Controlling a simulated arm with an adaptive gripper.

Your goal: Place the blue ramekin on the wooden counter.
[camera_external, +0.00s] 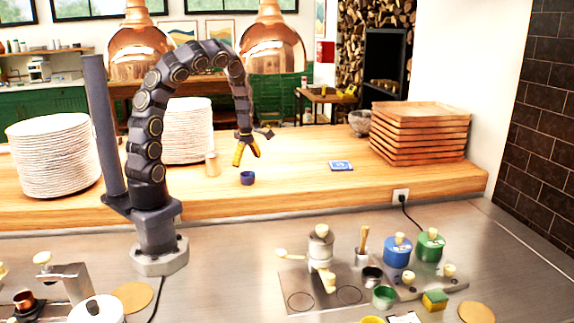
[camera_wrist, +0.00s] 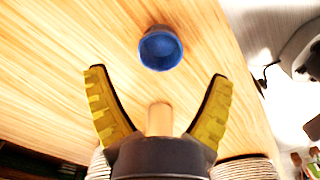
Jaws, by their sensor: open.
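The blue ramekin (camera_external: 247,178) stands upright on the wooden counter (camera_external: 300,172), near its front edge. In the wrist view the ramekin (camera_wrist: 161,48) shows as a round blue cup on the wood grain, beyond the open fingertips and apart from them. My gripper (camera_external: 246,160) hangs above the counter with its yellow fingers spread, just above the ramekin in the external view. The counter's bare wood (camera_wrist: 60,50) fills much of that view.
A wooden pepper mill-like cylinder (camera_external: 212,164) stands left of the ramekin. Stacks of white plates (camera_external: 50,160) are at the left. A blue-and-white card (camera_external: 341,166) and stacked wooden trays (camera_external: 420,135) are to the right. Copper lamps (camera_external: 272,48) hang behind. Bare counter lies around the ramekin.

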